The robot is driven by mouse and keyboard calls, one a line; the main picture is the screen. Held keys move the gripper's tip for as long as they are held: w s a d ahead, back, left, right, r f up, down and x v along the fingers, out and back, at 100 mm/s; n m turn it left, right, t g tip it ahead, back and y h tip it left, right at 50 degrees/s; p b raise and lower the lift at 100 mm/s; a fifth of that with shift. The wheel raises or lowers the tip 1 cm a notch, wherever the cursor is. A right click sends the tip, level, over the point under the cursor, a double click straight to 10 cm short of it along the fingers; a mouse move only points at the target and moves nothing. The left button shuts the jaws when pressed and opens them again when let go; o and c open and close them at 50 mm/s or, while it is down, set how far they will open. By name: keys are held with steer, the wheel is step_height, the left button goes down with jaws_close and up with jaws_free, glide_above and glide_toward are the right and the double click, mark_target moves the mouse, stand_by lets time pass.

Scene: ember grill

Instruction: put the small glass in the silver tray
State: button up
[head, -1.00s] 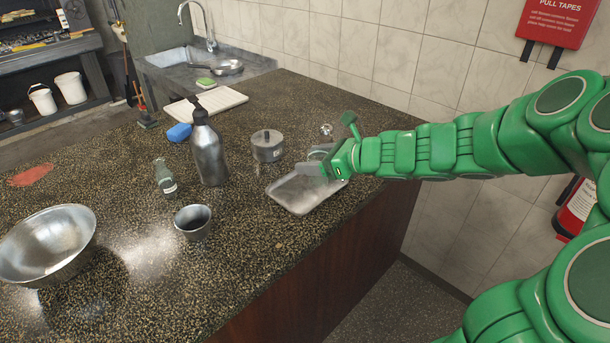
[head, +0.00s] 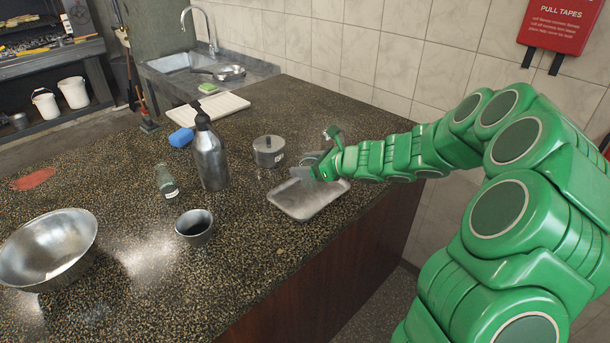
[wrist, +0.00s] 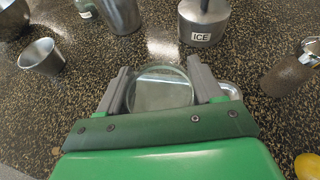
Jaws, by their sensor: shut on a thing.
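My gripper (head: 306,170) is over the back edge of the silver tray (head: 300,205), a shallow metal tray near the counter's right edge. In the wrist view, my gripper (wrist: 158,74) is shut on the small glass (wrist: 163,92), a clear round glass between the two grey fingers. The glass is hard to make out in the head view. A silver rim (wrist: 232,90), likely the tray's, shows beside the right finger; my gripper hides most of the rest. I cannot tell whether the glass touches the tray.
A lidded metal pot labelled ICE (head: 268,151) stands just behind the tray. A pump bottle (head: 210,158), a small bottle (head: 166,181), a metal cup (head: 194,228) and a large bowl (head: 48,250) are to the left. A brown jar (wrist: 288,72) and a yellow object (wrist: 307,166) are right in the wrist view.

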steer(key=shift+w+a+f, duration=0.1)
steer(key=shift+w+f, duration=0.5)
steer(key=shift+f, duration=0.15)
steer(key=shift+w+f, duration=0.1)
steer(key=shift+f, duration=1.45)
steer(key=shift+f, duration=0.15)
steer(key=o, duration=1.1)
steer(key=shift+r, duration=0.2)
steer(key=v, duration=1.2)
steer(key=shift+a+r, duration=0.1)
